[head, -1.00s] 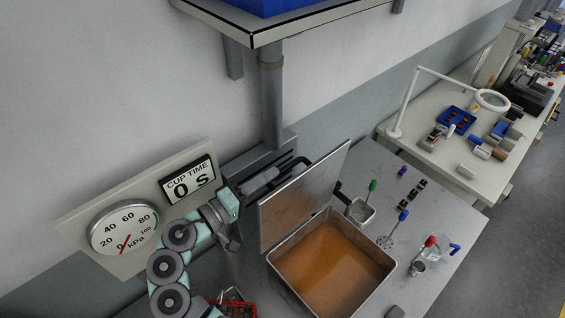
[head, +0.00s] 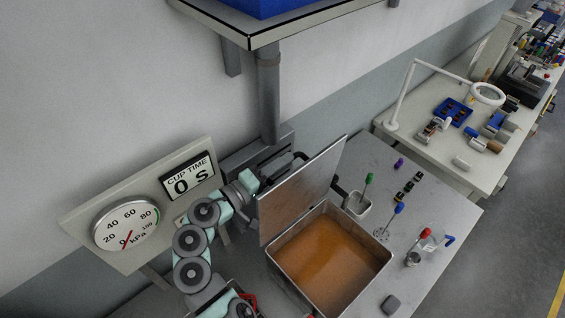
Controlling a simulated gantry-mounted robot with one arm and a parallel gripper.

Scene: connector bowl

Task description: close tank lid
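The tank (head: 378,285) is a square metal bin with orange-brown liquid, standing open on the bench. Its flat metal lid (head: 302,190) stands raised, close to upright, along the tank's back left side. My arm reaches up from the bottom of the head view, and its wrist is just left of the lid. My gripper (head: 262,186) is behind or beside the lid's left edge. Its fingers are small and partly hidden, so I cannot tell whether they touch the lid or how far they are apart.
A shelf (head: 250,36) hangs above.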

